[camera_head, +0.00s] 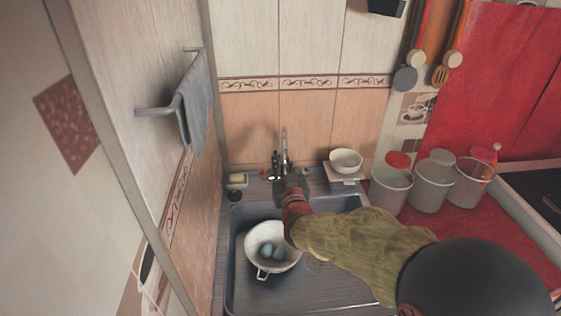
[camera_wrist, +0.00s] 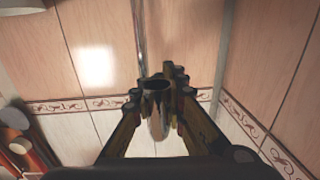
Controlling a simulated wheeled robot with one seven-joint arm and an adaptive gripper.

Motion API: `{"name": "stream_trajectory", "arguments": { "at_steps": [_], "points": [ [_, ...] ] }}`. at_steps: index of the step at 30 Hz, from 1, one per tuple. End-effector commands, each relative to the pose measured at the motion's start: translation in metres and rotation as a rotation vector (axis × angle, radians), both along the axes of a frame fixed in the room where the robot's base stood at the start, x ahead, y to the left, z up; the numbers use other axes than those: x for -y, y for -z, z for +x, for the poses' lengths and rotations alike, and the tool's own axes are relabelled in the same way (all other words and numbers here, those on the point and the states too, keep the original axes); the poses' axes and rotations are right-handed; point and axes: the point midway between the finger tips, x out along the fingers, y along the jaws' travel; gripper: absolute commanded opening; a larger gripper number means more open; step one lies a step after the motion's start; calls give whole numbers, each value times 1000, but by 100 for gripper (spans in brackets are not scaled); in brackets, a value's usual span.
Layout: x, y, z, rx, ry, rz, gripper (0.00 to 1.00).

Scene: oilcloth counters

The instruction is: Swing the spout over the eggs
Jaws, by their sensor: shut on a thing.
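The eggs (camera_head: 267,250) are bluish and lie in a white colander (camera_head: 262,272) with handles, in the left part of the sink. My gripper (camera_head: 283,178) is behind the colander, at the faucet by the back edge of the sink. In the wrist view my gripper (camera_wrist: 158,82) is shut on the spout (camera_wrist: 158,115), a metal tube between the two fingers. In the head view the spout (camera_head: 284,145) shows as a thin upright piece above the fingers. My arm hides its lower part and the faucet base.
The grey sink (camera_head: 234,285) is set in the counter. A white bowl (camera_head: 346,159) stands on a scale (camera_head: 345,175) at its back right. Several canisters (camera_head: 431,186) stand farther right. A towel (camera_head: 193,105) hangs on the left wall, close to the sink.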

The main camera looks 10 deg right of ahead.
Motion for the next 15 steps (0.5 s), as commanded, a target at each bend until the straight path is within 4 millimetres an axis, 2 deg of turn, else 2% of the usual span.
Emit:
{"name": "stream_trajectory", "arguments": {
  "at_steps": [1, 8, 9, 15],
  "points": [
    [0, -5, 1, 9, 0, 0, 0],
    [0, -5, 1, 9, 0, 0, 0],
    [0, -5, 1, 9, 0, 0, 12],
    [0, -3, 1, 6, 0, 0, 23]
  ]
}}
